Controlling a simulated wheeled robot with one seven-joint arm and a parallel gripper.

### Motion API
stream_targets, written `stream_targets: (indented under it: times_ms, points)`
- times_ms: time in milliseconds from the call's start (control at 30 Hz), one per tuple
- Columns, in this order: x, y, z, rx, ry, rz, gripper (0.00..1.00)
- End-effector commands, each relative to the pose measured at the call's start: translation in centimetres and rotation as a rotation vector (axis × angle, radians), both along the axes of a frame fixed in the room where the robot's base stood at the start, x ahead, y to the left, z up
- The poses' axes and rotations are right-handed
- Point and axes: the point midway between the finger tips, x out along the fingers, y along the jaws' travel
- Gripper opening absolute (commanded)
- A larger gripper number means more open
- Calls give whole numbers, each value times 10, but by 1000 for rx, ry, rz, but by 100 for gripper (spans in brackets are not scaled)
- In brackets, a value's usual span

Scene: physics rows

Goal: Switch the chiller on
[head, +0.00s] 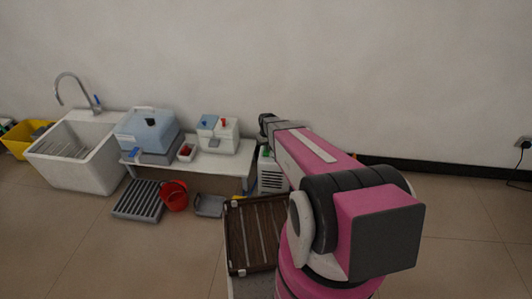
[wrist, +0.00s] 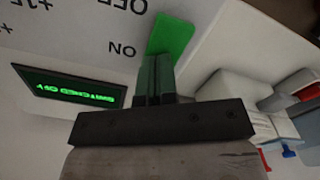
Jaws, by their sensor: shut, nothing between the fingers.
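The chiller shows close up in the wrist view as a white panel (wrist: 60,52) with upside-down ON, OFF and +1F labels. A dark display (wrist: 68,88) on it has green upside-down text that appears to read SWITCHED OFF. A green button (wrist: 172,34) sits beside the ON label. My gripper (wrist: 154,62) is shut and empty, its fingertips at the green button's lower edge; I cannot tell whether they touch. In the head view a white vented box (head: 271,182), apparently the chiller, is partly hidden behind my arm.
Left of it, a white bench (head: 222,162) carries a white machine with blue and red parts (head: 218,134) and a blue-lidded box (head: 147,132). A dark slatted crate (head: 255,235) stands in front. A red bucket (head: 173,195) is on the floor. Floor at right is clear.

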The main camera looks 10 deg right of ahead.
Motion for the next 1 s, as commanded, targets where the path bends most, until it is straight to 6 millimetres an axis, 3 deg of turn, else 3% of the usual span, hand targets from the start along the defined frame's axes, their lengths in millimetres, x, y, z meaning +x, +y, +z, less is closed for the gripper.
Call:
stream_targets:
  times_ms: [367,1000]
  points:
    - [0,0,4,0,0,0,0]
    - [0,0,48,0,-1,0,0]
